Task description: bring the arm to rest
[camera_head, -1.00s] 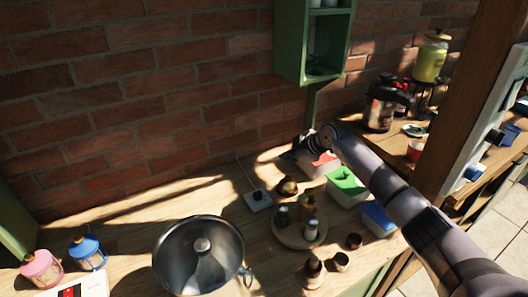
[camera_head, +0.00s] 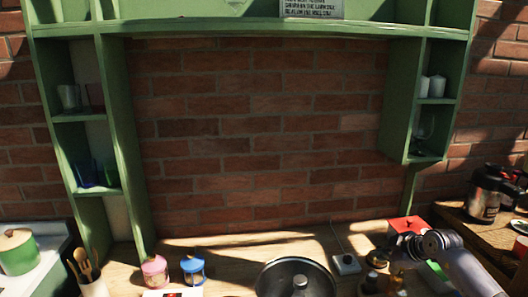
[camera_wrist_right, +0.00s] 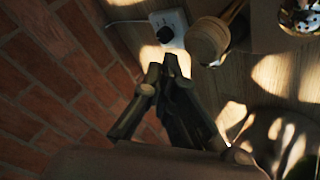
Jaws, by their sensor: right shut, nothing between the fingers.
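My right arm comes in from the lower right of the head view. Its gripper (camera_head: 398,244) is over the right part of the wooden table, just in front of a red box (camera_head: 405,224). In the wrist view the right gripper (camera_wrist_right: 170,66) has its dark fingers together with nothing between them. The fingertips appear close to a white power socket (camera_wrist_right: 168,28) with a black plug. Whether they touch anything cannot be told. My left gripper is in neither view.
A large pan lid (camera_head: 296,278) is at the front middle. Pink (camera_head: 155,268) and blue (camera_head: 193,270) lanterns stand left of it. A green shelf (camera_head: 405,100) hangs above the right side. A round wooden object (camera_wrist_right: 207,41) is beside the socket. A brick wall (camera_head: 250,130) closes the back.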

